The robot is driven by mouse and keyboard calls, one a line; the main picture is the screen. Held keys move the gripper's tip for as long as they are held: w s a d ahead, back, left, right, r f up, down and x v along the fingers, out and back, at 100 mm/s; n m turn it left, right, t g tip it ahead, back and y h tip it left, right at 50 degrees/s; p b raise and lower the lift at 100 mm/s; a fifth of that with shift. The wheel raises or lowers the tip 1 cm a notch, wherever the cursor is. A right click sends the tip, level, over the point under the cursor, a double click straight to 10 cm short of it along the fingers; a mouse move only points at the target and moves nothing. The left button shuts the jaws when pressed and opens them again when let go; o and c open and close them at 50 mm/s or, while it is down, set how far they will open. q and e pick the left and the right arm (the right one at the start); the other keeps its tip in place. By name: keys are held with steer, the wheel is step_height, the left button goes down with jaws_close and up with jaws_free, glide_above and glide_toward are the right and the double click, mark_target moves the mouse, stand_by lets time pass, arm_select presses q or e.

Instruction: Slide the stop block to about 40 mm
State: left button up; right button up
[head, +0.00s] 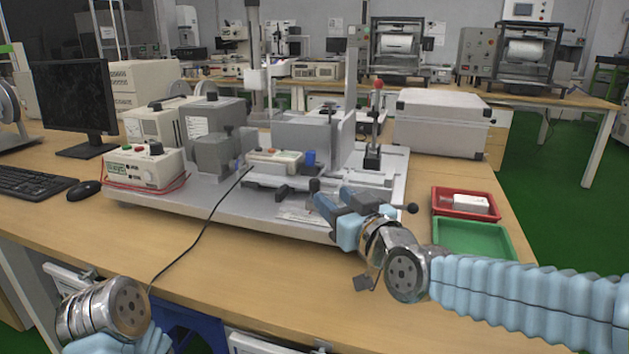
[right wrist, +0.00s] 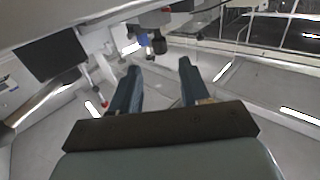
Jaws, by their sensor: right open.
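My right gripper (head: 322,202) is at the front of the grey test rig (head: 215,204), its two blue-grey fingers apart and nothing between them. A small dark knob (head: 314,185) stands just beyond the fingertips. In the right wrist view, the open fingers (right wrist: 160,72) point toward a dark round knob (right wrist: 158,45), apart from it, with a blue knob (right wrist: 140,37) beside it. The stop block is not clearly distinguishable; the dark knob may be part of it. No scale reading is legible. My left arm shows at the lower left, but its gripper is out of view.
A red tray (head: 440,211) with a white item and a green tray (head: 470,238) lie right of the rig. A red-topped upright lever (head: 377,88) rises behind the gripper. A black cable (head: 205,225) crosses the table front. The table front is otherwise mostly clear.

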mark_target(317, 185)
steer(key=p+x, duration=0.1)
steer(key=x, duration=0.7)
steer(key=shift+w+a, duration=0.2)
steer(key=shift+w, duration=0.1)
steer(key=shift+c, duration=0.4)
jaws_close()
